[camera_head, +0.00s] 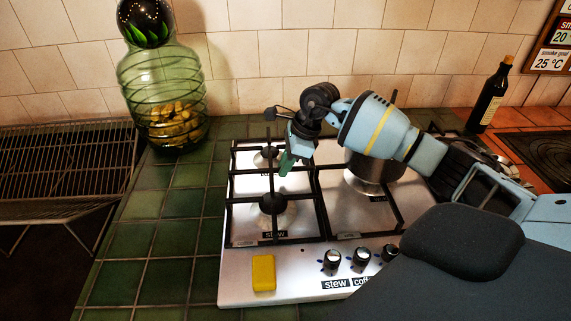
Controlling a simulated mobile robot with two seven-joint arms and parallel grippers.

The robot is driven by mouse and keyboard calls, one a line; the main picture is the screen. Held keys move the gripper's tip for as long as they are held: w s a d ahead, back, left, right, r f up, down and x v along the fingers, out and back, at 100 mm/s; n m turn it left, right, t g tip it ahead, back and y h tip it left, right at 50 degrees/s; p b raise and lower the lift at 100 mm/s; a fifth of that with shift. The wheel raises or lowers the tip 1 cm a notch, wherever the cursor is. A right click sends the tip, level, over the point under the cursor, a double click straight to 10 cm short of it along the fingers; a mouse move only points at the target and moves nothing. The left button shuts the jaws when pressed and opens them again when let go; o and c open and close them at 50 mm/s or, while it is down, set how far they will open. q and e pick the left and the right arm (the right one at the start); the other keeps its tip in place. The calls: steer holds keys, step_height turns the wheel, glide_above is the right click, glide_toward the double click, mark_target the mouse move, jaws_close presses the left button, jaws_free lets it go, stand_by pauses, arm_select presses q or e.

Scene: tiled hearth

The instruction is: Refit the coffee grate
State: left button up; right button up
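The left grate (232,190) spans the front left burner (272,203) and the back left burner (266,156). Another grate (378,199) lies on the right side. The front left burner has a "stew" label; I cannot tell which grate is the coffee one. My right gripper (287,163) points down over the back left part of the stove, its green fingertips close to the left grate. Whether it is open, shut or touching a bar cannot be made out. My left gripper is not in view.
A metal pot (372,172) stands at the back right, partly behind my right arm. A yellow block (263,272) lies at the stove's front left, beside several knobs (331,260). A green glass jar (163,90) and a dark bottle (490,98) stand behind. Green tiles (165,236) left are clear.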

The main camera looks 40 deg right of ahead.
steer(key=shift+o, duration=1.3)
steer(key=shift+s+f, duration=0.1)
steer(key=shift+f, duration=0.15)
steer(key=shift+v, duration=4.05)
